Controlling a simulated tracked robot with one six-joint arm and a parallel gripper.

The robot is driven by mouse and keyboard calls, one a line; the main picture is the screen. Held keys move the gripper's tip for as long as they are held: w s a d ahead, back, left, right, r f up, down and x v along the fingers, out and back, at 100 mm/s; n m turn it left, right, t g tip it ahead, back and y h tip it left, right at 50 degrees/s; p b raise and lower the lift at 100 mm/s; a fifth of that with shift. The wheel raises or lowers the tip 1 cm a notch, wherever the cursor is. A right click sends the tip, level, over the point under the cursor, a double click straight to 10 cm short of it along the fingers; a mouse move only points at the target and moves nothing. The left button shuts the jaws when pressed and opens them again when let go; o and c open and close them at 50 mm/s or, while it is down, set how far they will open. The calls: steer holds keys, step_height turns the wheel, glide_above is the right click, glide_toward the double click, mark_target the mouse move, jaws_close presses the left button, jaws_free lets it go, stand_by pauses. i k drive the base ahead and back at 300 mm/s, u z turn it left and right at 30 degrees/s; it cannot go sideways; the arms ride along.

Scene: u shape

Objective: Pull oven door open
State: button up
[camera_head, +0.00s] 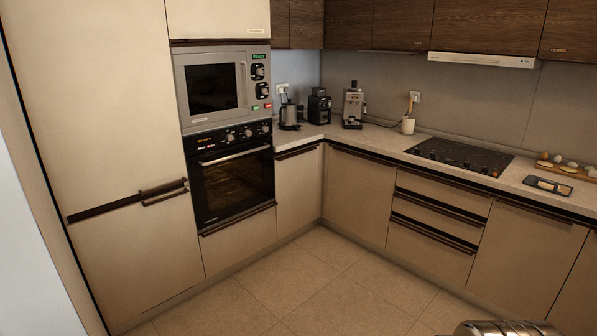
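The black oven (233,172) is built into the tall cabinet column at the left, below the microwave. Its glass door (236,187) looks shut. A silver bar handle (235,155) runs across the top of the door, under a panel of knobs. A metallic rounded part (507,328) at the bottom edge right of middle seems to be my own body. My gripper is not in view.
A microwave (214,87) sits above the oven, and tall beige cabinet doors (110,110) stand to its left. Base cabinets and a counter (380,141) run along the back and right. The tiled floor (305,280) before the oven is clear.

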mark_target(196, 163)
steer(key=u, duration=0.2)
steer(key=i, duration=1)
steer(key=u, duration=0.5)
steer(key=i, duration=0.8)
steer(key=u, duration=0.5)
steer(key=i, duration=0.75)
steer(key=u, duration=0.55)
steer(key=i, duration=0.9)
steer(key=u, duration=0.3)
